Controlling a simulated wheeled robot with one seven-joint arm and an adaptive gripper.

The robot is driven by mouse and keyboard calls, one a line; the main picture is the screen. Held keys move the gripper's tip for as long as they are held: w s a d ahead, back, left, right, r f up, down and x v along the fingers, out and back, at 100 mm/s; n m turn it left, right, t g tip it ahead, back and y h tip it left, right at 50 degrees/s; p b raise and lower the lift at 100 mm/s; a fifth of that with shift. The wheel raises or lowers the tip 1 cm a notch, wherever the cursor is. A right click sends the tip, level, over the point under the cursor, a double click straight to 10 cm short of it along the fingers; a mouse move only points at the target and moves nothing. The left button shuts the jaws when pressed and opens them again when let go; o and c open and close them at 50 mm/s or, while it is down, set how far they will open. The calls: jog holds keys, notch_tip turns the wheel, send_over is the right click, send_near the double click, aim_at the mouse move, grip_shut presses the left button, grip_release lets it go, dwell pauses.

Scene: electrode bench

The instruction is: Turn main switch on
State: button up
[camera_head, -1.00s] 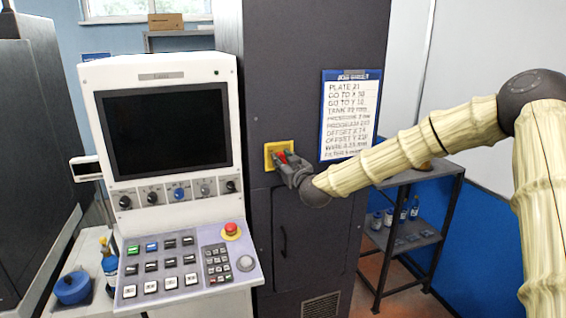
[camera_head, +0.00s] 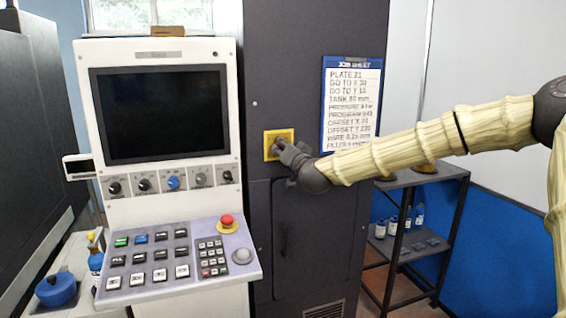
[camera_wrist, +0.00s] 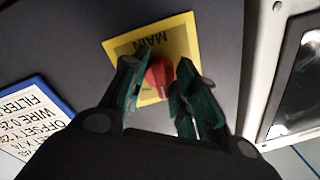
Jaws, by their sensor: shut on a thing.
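The main switch is a red knob (camera_wrist: 158,76) on a yellow plate (camera_head: 271,136) fixed to the dark cabinet. In the wrist view the plate (camera_wrist: 180,40) is marked MAIN and looks tilted and upside down. My gripper (camera_wrist: 157,80) has its two green-padded fingers on either side of the red knob and is shut on it. In the head view my gripper (camera_head: 281,147) reaches the plate from the right and hides the knob almost wholly.
A white console with a dark screen (camera_head: 160,112), keys and a red stop button (camera_head: 227,220) stands to the left. A job sheet (camera_head: 352,105) hangs right of the switch. A shelf (camera_head: 425,178) with bottles stands further right.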

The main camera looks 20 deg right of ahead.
jog(key=m+b, duration=0.5)
jog(key=shift+d+f+h, duration=0.1)
jog(key=shift+f+h, duration=0.2)
jog(key=m+b, duration=0.2)
jog(key=m, duration=0.1)
jog(key=m+b, duration=0.1)
jog(key=b, duration=0.1)
jog(key=shift+r+m, duration=0.25)
jog(key=shift+m, duration=0.05)
jog(key=o, duration=1)
jog(key=shift+s, duration=0.1)
jog(key=s, duration=0.8)
jog(key=s+f, duration=0.1)
jog(key=s, duration=0.2)
jog(key=shift+s+d, duration=0.15)
jog(key=shift+s, duration=0.25)
